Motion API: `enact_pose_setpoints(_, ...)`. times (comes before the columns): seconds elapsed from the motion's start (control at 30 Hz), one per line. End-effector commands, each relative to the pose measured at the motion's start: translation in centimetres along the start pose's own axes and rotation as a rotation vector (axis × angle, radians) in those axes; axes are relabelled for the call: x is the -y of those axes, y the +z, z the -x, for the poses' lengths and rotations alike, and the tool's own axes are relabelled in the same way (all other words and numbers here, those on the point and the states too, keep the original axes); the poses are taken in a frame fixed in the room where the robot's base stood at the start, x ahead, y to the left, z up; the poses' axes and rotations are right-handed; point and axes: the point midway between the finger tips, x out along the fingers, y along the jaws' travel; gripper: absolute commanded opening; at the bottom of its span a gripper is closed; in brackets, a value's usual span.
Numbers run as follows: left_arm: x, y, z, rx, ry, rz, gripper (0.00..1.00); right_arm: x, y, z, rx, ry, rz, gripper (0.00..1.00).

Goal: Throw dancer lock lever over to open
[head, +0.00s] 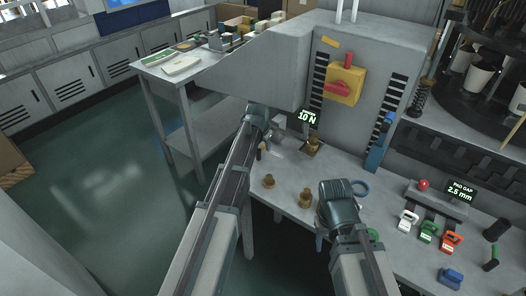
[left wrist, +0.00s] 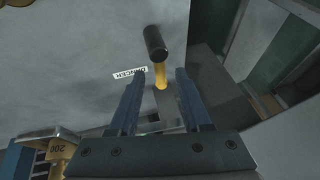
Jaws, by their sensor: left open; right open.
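The dancer lock lever shows in the left wrist view as a yellow arm (left wrist: 160,76) with a black cylindrical grip (left wrist: 155,44). A white DANCER label (left wrist: 129,74) sits on the grey surface beside it, upside down in this view. My left gripper (left wrist: 158,74) is open, its two blue fingers on either side of the yellow arm with gaps showing; contact is not visible. In the head view my left gripper (head: 264,136) is at the bench's left end and largely hides the lever. My right gripper (head: 322,238) is over the bench front, its fingers mostly hidden by its wrist.
Brass weights (head: 268,181) stand on the bench (head: 285,206) near my left arm. A 10 N display (head: 307,117) is behind. A yellow box with a red switch (head: 342,84) is on the machine. Coloured clamps (head: 428,231) and a pad-gap display (head: 461,191) lie to the right.

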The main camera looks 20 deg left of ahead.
Motion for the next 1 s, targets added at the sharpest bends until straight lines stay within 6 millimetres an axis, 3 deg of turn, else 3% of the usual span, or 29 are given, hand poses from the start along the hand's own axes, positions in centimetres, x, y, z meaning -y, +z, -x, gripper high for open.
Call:
enact_pose_setpoints(0.1,0.00,0.02,-0.86,0.000,0.000,0.000,0.48,0.08,-0.05,-0.78,0.000,0.000,0.000,0.50)
enact_pose_setpoints(0.37,0.02,-0.01,-0.75,0.000,0.000,0.000,0.48,0.06,-0.04,-0.66,0.000,0.000,0.000,0.50)
enact_pose_setpoints(0.63,0.01,-0.01,-0.75,0.000,0.000,0.000,0.00,0.06,-0.04,-0.67,0.000,0.000,0.000,0.50)
enact_pose_setpoints(1.0,0.00,0.01,-0.74,-0.002,0.003,-0.009,0.00,0.06,-0.04,-0.67,0.000,0.000,0.000,0.50)
